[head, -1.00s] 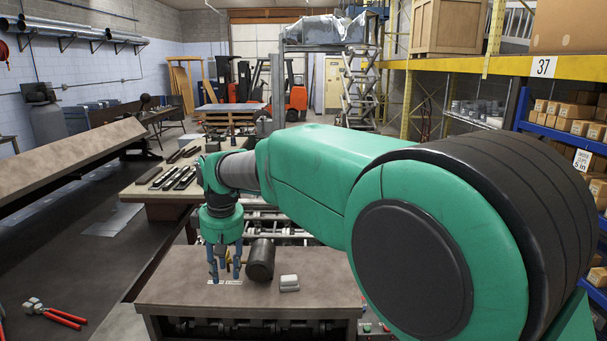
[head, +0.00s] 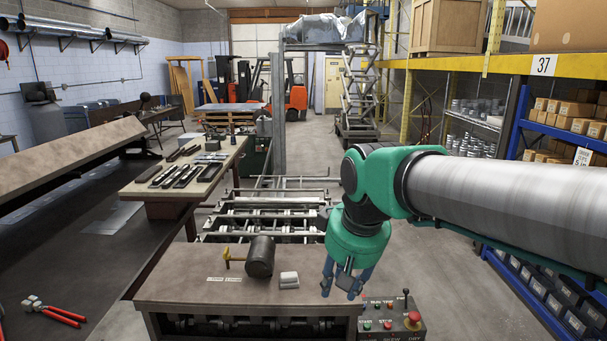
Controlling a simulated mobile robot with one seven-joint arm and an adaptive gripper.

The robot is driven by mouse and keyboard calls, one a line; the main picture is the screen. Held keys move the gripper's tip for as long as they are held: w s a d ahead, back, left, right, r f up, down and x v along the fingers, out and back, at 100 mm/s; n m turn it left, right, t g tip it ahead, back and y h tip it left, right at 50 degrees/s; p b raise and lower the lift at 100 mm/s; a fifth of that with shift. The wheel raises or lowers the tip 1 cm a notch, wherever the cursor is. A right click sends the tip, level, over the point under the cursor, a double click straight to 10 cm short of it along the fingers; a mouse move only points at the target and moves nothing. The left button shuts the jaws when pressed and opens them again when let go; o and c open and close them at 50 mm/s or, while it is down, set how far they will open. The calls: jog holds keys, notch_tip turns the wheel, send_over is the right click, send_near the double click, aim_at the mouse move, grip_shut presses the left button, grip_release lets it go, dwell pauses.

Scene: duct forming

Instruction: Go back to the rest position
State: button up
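My gripper (head: 341,292) hangs from the green arm at the right end of the near worktable (head: 180,285), pointing down. Its blue-grey fingers are spread apart and nothing shows between them. A dark mallet (head: 261,257) with a yellow handle lies on the worktable, left of my gripper and apart from it. A small pale block (head: 289,280) sits between the mallet and my gripper. Two small white labels (head: 224,280) lie flat on the tabletop left of the block.
A control box (head: 392,318) with buttons and a lever stands just right of my gripper. Red-handled pliers (head: 52,312) lie at the lower left. A bench with dark tools (head: 180,176) stands behind. Blue shelving (head: 545,290) lines the right side, with open floor before it.

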jog(key=s+d+f+m+t, duration=0.1)
jog(key=s+d+f+m, duration=0.1)
jog(key=s+d, duration=0.5)
jog(key=s+d+f+m+t+h+b, duration=0.1)
jog(key=s+d+f+m, duration=0.2)
jog(key=s, duration=0.8)
jog(key=d+f, duration=0.2)
jog(key=d, duration=0.1)
jog(key=shift+s+d, duration=0.35)
jog(key=shift+s, duration=0.05)
jog(key=shift+o, duration=0.6)
